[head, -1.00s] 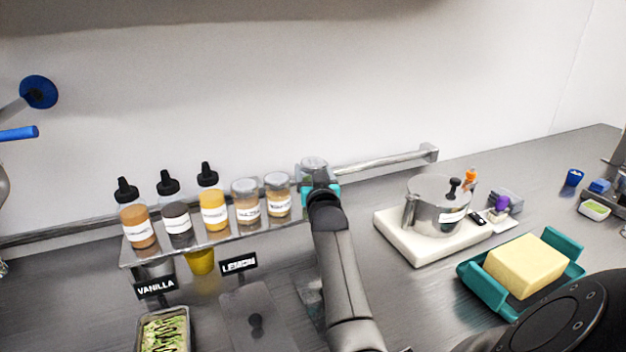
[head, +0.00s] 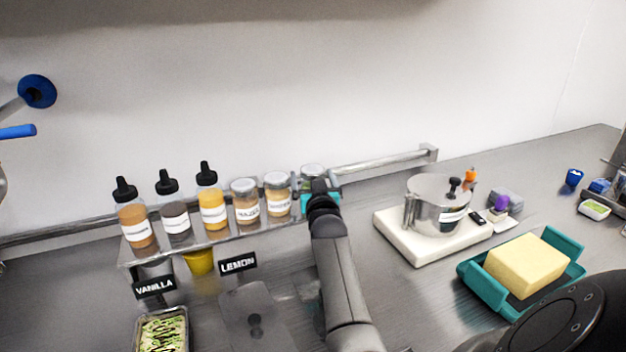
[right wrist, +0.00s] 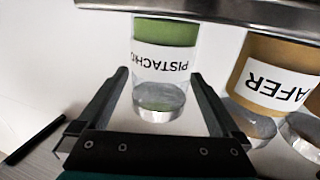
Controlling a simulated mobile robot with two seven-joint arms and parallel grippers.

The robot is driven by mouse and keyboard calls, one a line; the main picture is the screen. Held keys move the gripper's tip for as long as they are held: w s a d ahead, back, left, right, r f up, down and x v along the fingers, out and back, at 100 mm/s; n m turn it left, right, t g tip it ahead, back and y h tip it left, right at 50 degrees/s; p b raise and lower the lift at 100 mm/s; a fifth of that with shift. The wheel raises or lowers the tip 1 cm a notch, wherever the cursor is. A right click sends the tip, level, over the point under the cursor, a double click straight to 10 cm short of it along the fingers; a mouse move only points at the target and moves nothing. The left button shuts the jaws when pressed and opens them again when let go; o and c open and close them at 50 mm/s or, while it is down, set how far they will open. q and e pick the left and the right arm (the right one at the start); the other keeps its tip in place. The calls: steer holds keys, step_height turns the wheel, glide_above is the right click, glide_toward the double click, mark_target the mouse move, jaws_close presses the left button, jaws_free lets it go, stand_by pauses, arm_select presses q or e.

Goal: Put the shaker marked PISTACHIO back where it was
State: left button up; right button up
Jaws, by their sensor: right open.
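The PISTACHIO shaker (right wrist: 160,72) has green contents, a white label and a clear top; it appears upside down in the right wrist view. It stands on the shelf at the right end of the row, next to the WAFER shaker (right wrist: 272,85). In the head view only its top (head: 313,171) shows, the rest hidden by my right gripper (head: 319,199). My right gripper is open, with one finger on each side of the shaker and gaps visible. My left gripper is in neither view.
The steel shelf (head: 180,247) also holds several bottles and shakers to the left, close to my gripper. A wall rail (head: 385,161) runs behind. A pot (head: 437,212) on a white base and a butter tray (head: 570,250) stand right.

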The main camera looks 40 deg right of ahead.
steer(key=shift+r, duration=0.2)
steer(key=shift+s+a+f, duration=0.1)
steer(key=shift+s+a, duration=0.05)
steer(key=shift+s, duration=0.05)
steer(key=p+v, duration=0.1)
steer(key=v, duration=1)
steer(key=shift+s+p, duration=0.25)
steer(key=shift+p, duration=0.1)
steer(key=shift+a, duration=0.1)
